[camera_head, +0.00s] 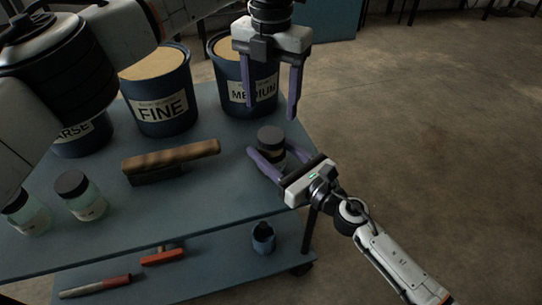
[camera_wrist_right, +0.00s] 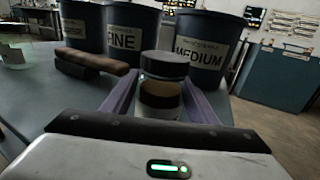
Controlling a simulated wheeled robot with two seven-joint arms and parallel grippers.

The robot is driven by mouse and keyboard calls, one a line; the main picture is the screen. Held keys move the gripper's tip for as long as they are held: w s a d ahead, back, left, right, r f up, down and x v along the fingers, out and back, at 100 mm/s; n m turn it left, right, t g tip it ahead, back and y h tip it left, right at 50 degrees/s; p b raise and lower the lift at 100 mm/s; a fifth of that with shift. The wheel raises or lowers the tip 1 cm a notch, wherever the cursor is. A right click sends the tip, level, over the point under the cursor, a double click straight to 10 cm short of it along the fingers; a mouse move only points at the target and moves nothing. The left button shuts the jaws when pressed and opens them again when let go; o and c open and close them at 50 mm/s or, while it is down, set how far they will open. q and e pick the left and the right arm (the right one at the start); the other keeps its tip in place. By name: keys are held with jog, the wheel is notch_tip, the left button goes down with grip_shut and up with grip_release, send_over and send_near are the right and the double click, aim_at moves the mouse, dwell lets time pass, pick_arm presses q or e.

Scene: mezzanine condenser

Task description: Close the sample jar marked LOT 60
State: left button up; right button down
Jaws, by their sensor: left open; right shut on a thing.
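A small sample jar (camera_head: 270,153) with a dark lid (camera_head: 270,133) stands near the right edge of the cart's top. My right gripper (camera_head: 272,149) is shut on its body, one purple finger on each side. In the right wrist view, the jar (camera_wrist_right: 160,108) is upright with brownish contents or label, and the lid (camera_wrist_right: 165,65) sits on top. I cannot tell whether the lid is tight or read the lot mark. My left gripper (camera_head: 270,108) is open and empty, fingers pointing down, just above the lid.
Tubs marked FINE (camera_head: 160,107) and MEDIUM (camera_head: 250,92) stand behind, with a third tub (camera_head: 82,138) at left. A wooden-handled brush (camera_head: 170,160) lies mid-top. Two lidded jars (camera_head: 85,204) (camera_head: 30,219) stand at front left. The lower shelf holds tools and a small cup (camera_head: 263,240).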

aim_at(271, 135)
pick_arm(q)
jog(key=shift+f, duration=4)
jog(key=c, duration=1.1)
jog(key=shift+c, duration=0.2)
jog(key=o, duration=1.2)
jog(key=shift+o, duration=0.2)
